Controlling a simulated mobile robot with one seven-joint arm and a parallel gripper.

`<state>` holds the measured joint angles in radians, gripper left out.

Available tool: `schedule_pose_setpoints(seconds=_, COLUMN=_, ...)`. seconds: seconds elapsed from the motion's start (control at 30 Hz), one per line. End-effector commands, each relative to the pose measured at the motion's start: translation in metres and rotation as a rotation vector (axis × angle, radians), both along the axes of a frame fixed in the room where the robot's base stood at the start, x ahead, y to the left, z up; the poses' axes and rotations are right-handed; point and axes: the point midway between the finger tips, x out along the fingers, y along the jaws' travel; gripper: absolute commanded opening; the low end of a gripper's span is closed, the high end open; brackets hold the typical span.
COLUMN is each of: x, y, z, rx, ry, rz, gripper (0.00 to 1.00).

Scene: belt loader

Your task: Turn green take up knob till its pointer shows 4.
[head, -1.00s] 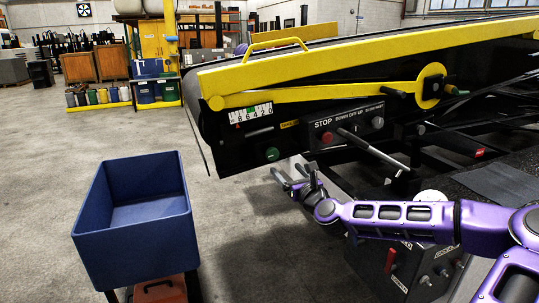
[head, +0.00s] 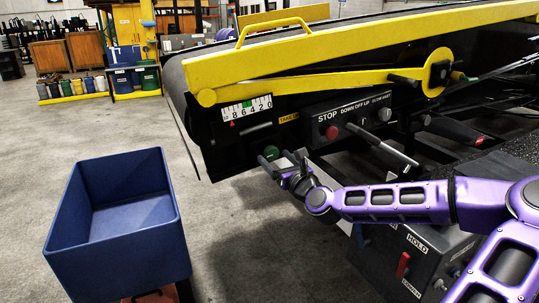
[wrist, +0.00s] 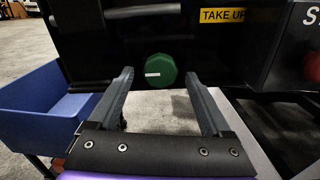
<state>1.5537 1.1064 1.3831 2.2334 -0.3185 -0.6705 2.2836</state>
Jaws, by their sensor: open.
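The green take up knob (head: 272,152) sits low on the black side of the belt loader. In the wrist view the knob (wrist: 160,71) is a green many-sided disc with a pale pointer mark on its left half. My gripper (head: 277,161) is just below and in front of the knob. In the wrist view my gripper (wrist: 157,78) is open, with its fingers to either side below the knob and nothing between them. The scale (head: 247,107) above has figures 8 6 4 2 0, a green patch near its middle and a red pointer (head: 232,124) under its left end.
A yellow TAKE UP label (wrist: 222,16) is up and right of the knob. A control box with a red STOP knob (head: 332,132) and a long lever (head: 385,147) is to the right. A blue bin (head: 120,220) stands at left, with bare floor between.

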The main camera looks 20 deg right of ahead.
Motion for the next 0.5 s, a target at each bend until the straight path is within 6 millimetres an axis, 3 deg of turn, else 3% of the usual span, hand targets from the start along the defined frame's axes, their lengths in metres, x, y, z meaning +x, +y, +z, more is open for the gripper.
schedule_pose_setpoints(seconds=0.43, x=-0.0029, y=-0.0007, z=0.0, rx=0.001, ry=0.0, rz=-0.001, gripper=0.83)
schedule_pose_setpoints(seconds=0.5, x=-0.0029, y=-0.0007, z=0.0, rx=0.001, ry=0.0, rz=-0.001, gripper=0.74)
